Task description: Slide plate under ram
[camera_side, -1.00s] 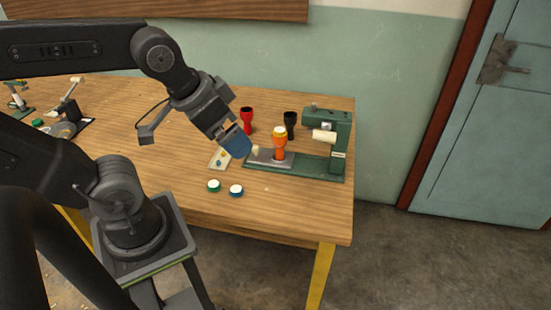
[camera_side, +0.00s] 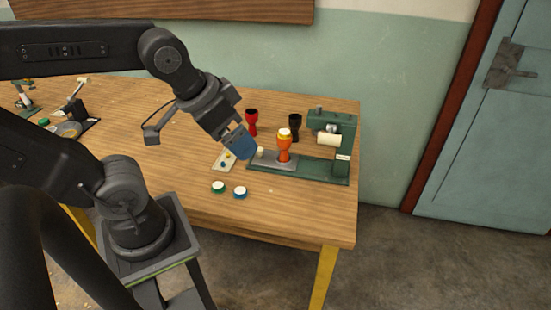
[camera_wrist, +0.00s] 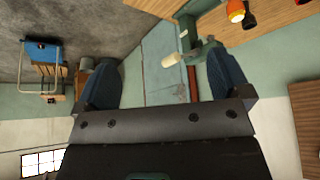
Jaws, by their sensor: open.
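The grey sliding plate (camera_side: 265,164) lies on the left part of the green press base (camera_side: 320,175). An orange drum (camera_side: 284,151) with a yellowish top stands upright on it. A small cream knob (camera_side: 260,152) is at the plate's left end. The cream ram (camera_side: 329,140) sits sideways on the green press head, right of the drum; it also shows in the wrist view (camera_wrist: 172,60). My gripper (camera_side: 240,144) is just left of the knob, its blue fingers pointing down-right. The wrist view shows my gripper (camera_wrist: 166,82) open and empty. Contact with the knob cannot be told.
A red drum (camera_side: 251,122) and a black drum (camera_side: 295,126) stand behind the plate. The table's front right is clear.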

